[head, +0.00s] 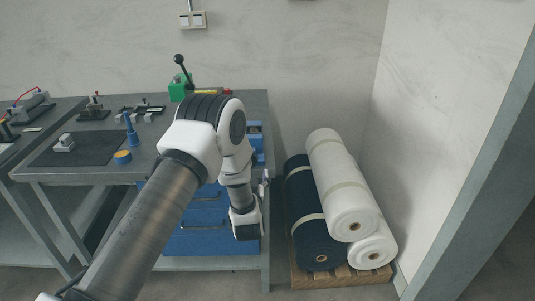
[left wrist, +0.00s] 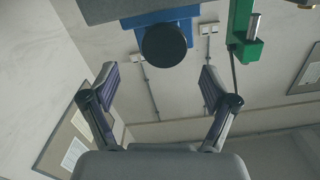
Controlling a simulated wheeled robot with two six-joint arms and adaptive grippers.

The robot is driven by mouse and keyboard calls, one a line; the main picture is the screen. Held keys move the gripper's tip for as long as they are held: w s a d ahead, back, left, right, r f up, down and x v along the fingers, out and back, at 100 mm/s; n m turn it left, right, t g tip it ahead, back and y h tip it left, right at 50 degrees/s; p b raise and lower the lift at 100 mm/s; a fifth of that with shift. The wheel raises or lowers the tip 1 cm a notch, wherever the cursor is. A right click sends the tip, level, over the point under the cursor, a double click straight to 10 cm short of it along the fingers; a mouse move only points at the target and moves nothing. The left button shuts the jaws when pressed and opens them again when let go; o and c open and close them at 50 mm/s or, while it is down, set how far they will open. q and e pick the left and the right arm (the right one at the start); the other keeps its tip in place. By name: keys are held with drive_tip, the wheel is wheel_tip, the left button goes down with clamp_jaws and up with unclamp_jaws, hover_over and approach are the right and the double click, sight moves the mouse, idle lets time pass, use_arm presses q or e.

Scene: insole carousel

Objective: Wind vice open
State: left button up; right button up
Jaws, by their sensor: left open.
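The vice appears as a blue block with a dark round end (left wrist: 165,45) at the top of the left wrist view. Part of its blue body (head: 255,140) shows at the bench's right end in the head view, mostly behind my arm. My left gripper (left wrist: 157,72) is open and empty. Its two fingers are spread to either side, and the dark round end is ahead, near the gap between the fingertips. In the head view my left arm bends down beside the bench, and its fingers are mostly hidden. My right gripper is in neither view.
The grey bench (head: 95,173) carries a green lever tool (head: 178,90), a blue post (head: 131,130) and a yellow-topped blue puck (head: 123,156). Blue drawers (head: 205,242) stand below. Fabric rolls (head: 340,185) lie on a pallet (head: 340,276) to the right.

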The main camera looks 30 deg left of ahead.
use_arm(q)
drive_tip(key=p+x, duration=0.1)
drive_tip(key=x, duration=0.6)
drive_tip(key=shift+a, duration=0.15)
drive_tip(key=shift+s+r, duration=0.2)
drive_tip(key=shift+s, duration=0.05)
drive_tip(key=shift+w+f, duration=0.1)
drive_tip(key=c, duration=1.2)
